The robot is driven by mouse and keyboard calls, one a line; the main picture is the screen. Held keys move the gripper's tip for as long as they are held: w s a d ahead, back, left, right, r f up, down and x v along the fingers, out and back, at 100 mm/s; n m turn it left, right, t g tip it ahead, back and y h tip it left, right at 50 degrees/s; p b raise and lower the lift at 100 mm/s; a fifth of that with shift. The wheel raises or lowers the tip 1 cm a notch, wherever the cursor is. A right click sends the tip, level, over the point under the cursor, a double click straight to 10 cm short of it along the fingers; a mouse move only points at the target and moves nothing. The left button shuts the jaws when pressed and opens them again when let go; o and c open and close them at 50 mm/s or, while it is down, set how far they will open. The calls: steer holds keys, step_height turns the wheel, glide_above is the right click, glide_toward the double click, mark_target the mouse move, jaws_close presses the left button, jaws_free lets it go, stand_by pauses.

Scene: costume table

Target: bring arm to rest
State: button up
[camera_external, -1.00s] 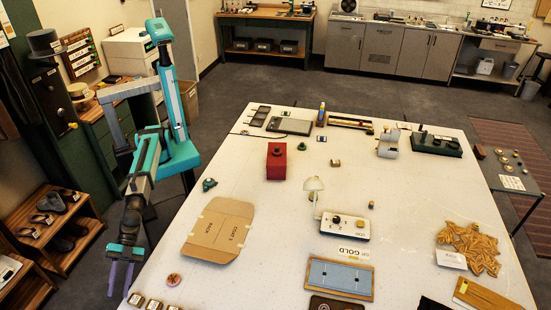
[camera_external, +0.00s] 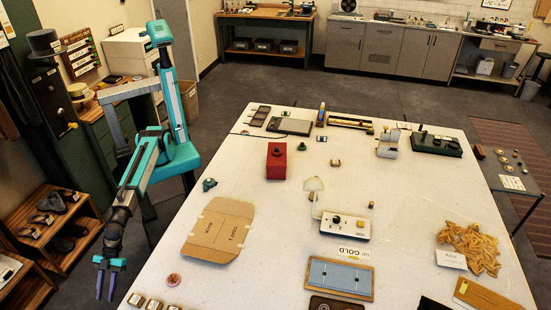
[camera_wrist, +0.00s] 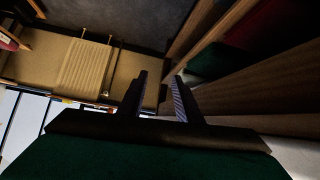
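My gripper (camera_external: 107,283) hangs at the lower left in the external view, past the left edge of the white table (camera_external: 208,284). Its two fingers point down and stand apart with nothing between them. In the wrist view the two dark fingers (camera_wrist: 160,97) also show a clear gap. My arm reaches from its teal base down and to the left, bent at the elbow. The gripper touches nothing that I can see.
A wooden shoe rack (camera_external: 52,235) stands left of the gripper. On the table's near left lie a flat cardboard sheet (camera_external: 222,228), a small round pinkish item (camera_external: 173,280) and several small boxes (camera_external: 154,304). A red block (camera_external: 277,163) stands farther back.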

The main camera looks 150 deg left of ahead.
steer(key=s+a+f+n+g+y+p, duration=0.25)
steer(key=s+a+f, duration=0.45)
steer(key=a+f, duration=0.55)
steer(key=s+a+f+n+g+y+p, duration=0.15)
steer(key=s+a+f+g, duration=0.4)
steer(key=a+f, duration=0.7)
steer(key=s+a+f+n+g+p, duration=0.1)
steer(key=s+a+f, duration=0.1)
steer(key=s+a, duration=0.3)
steer(key=s+a+f+n+g+y+p, duration=0.1)
steer(key=s+a, duration=0.5)
steer(key=s, duration=0.8)
steer(key=s+a+f+n+g+y+p, duration=0.1)
steer(key=s+a+f+g, duration=0.2)
steer(key=s, duration=0.7)
steer(key=shift+a+f, duration=0.6)
steer(key=shift+a, duration=0.65)
